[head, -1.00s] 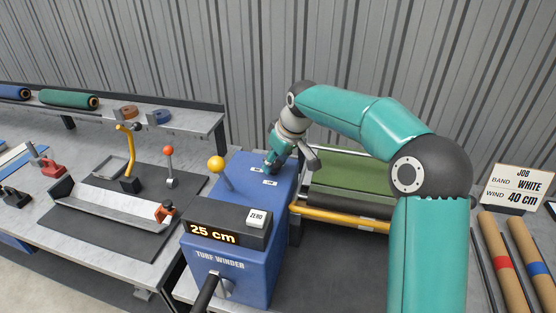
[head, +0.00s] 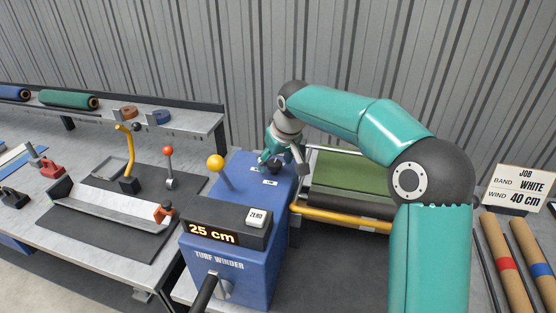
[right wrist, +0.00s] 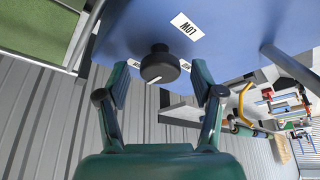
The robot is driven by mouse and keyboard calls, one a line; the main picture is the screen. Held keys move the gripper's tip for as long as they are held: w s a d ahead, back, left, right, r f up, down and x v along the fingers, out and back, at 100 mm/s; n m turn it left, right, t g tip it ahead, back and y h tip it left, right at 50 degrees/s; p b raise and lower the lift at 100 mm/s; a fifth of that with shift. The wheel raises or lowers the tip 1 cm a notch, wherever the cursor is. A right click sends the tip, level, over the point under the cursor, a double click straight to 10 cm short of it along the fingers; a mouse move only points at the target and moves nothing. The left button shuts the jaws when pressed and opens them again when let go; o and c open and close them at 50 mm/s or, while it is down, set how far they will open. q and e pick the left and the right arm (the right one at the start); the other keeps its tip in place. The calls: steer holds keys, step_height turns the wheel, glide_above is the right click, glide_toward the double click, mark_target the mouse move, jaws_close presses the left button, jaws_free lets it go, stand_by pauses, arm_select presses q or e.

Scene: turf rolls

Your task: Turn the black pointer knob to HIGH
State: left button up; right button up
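The black pointer knob (right wrist: 160,64) stands on the blue turf winder housing (right wrist: 225,40). A white line on it points down and slightly left in the right wrist view, away from the LOW label (right wrist: 187,26). Two more labels beside the knob are partly hidden, and I cannot read them fully. My right gripper (right wrist: 160,85) is open, its fingers apart on either side with the knob showing between and beyond the tips. I see no contact. In the head view the right gripper (head: 271,158) is at the top of the winder (head: 232,275), by the dark knob (head: 275,164). My left gripper is not in view.
A yellow-ball lever (head: 216,163) stands left of the knob on the winder. The display (head: 213,234) reads 25 cm, with a ZERO button (head: 257,217) beside it. Green turf (head: 345,172) lies right of the winder. The corrugated wall is behind.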

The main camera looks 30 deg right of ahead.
steer(key=v, duration=1.2)
stand_by(0.5)
